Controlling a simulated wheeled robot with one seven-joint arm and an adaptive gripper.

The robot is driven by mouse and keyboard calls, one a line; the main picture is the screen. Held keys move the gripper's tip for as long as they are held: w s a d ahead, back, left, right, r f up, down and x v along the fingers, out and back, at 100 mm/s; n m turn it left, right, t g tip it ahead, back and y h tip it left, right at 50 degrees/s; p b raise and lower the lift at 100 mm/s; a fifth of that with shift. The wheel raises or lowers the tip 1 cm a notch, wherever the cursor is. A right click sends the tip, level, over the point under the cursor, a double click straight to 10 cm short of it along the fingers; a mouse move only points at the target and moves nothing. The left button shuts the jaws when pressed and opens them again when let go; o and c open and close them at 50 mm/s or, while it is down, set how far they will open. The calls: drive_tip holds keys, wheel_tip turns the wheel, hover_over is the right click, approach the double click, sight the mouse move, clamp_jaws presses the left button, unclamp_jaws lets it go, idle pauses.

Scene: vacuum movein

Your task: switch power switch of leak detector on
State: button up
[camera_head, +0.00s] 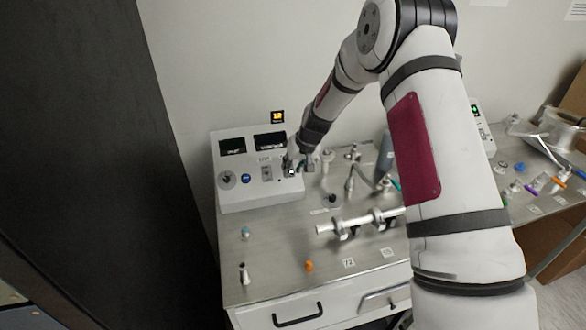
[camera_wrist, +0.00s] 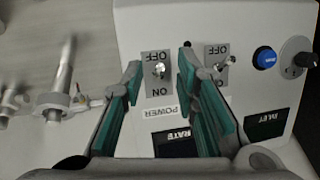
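The leak detector (camera_head: 250,192) is a white box with a sloped panel at the back left of the table. Its power switch (camera_wrist: 160,70) is a small metal toggle on a grey plate with OFF and ON marks, beside the POWER label (camera_wrist: 160,112). My gripper (camera_head: 299,165) is at the right part of the panel. In the wrist view, my gripper (camera_wrist: 162,64) is open, with one green-padded finger on each side of the power switch and gaps between. I cannot tell clearly which way the lever leans, or whether a finger touches the panel.
A second toggle (camera_wrist: 224,65) sits close beside the right finger in the wrist view. A blue button (camera_wrist: 265,57) and a knob (camera_wrist: 298,58) lie farther right. Metal fittings (camera_wrist: 62,80) stand left of the box there. A horizontal pipe (camera_head: 345,226) lies on the table.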

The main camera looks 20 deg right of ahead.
drive_tip(key=shift+w+f, duration=0.1)
drive_tip(key=shift+f, duration=0.2)
clamp_jaws()
